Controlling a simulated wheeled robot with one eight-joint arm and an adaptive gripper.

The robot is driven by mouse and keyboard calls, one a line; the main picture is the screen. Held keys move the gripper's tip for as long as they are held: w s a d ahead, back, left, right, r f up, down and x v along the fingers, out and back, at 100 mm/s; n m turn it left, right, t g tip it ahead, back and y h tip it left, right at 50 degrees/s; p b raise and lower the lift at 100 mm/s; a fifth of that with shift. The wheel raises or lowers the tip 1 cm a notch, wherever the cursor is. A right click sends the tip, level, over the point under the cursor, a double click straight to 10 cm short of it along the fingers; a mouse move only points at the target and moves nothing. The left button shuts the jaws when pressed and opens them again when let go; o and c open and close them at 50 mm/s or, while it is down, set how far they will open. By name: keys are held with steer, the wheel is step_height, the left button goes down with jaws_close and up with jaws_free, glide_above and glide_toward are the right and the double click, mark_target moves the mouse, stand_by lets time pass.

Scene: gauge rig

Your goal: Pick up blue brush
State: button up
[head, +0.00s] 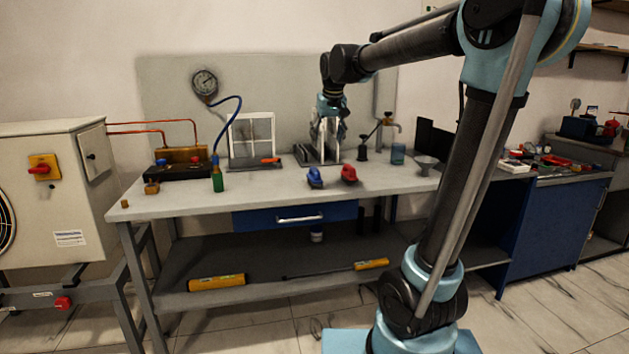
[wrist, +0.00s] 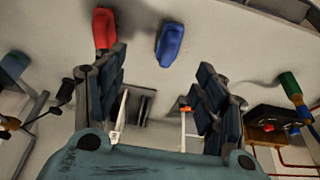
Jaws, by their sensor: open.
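The blue brush (head: 314,178) lies on the grey workbench near its front edge, left of a red brush (head: 349,173). In the wrist view the blue brush (wrist: 170,45) is at the top middle, beyond the fingertips and roughly in line with the gap between them. My gripper (head: 331,128) hangs above the back part of the bench, behind the brushes. In the wrist view my gripper (wrist: 161,68) has its two fingers spread apart with nothing between them. The gripper touches neither brush.
The red brush (wrist: 104,28) is close to the left finger in the wrist view. White frames (head: 252,137) stand behind on the bench (head: 215,198). A green-bodied tool on a blue hose (head: 217,180) stands left; a funnel (head: 426,163) and blue cup (head: 398,154) are right.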

steer(key=w+a, duration=0.2)
glide_toward(315, 168)
steer(key=x, duration=0.5)
steer(key=shift+d+f, duration=0.1)
steer(key=shift+f, duration=0.05)
steer(key=shift+x, duration=2.85)
steer(key=shift+s, duration=0.15)
steer(key=c, duration=1.2)
